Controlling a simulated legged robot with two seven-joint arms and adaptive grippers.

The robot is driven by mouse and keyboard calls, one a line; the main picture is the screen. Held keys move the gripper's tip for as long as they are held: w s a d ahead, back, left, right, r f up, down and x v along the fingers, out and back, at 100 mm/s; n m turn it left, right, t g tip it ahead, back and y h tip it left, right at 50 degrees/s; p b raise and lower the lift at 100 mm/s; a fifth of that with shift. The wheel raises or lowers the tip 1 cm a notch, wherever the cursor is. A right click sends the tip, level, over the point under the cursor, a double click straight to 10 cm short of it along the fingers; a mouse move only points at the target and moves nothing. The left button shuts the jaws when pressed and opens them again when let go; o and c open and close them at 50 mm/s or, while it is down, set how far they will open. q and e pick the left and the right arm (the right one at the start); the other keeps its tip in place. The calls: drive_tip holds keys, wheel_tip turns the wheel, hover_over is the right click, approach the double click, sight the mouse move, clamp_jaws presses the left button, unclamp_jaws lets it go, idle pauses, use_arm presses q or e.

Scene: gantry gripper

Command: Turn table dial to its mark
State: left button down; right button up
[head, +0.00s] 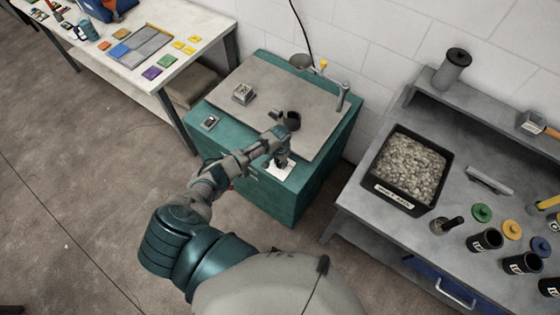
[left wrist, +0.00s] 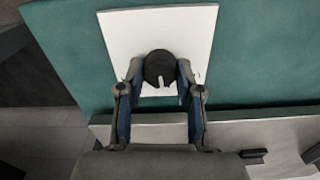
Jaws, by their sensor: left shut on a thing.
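The table dial (left wrist: 160,67) is a round black knob with a white pointer line, on a white plate (left wrist: 190,25) fixed to the teal machine table. In the left wrist view the pointer line points down toward my palm. My left gripper (left wrist: 160,75) is shut on the dial, one finger on each side. In the head view my left gripper (head: 280,158) is over the white plate (head: 281,173) on the near part of the teal table (head: 275,200), and it hides the dial. I cannot clearly make out the mark on the plate. My right gripper is in neither view.
A black bin of gravel (head: 395,195) and several canisters stand on the right bench. A white table (head: 190,22) stands at back left.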

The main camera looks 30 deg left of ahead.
sight(280, 162)
use_arm(q)
drive_tip(key=shift+w+r+m, duration=0.1)
drive_tip(key=shift+w+m, duration=0.05)
drive_tip(key=shift+m, duration=0.45)
drive_tip(key=c, duration=0.8)
unclamp_jaws()
drive_tip(key=shift+o, duration=0.2)
wheel_tip(280, 162, up, 12)
drive_tip(key=shift+f, duration=0.2)
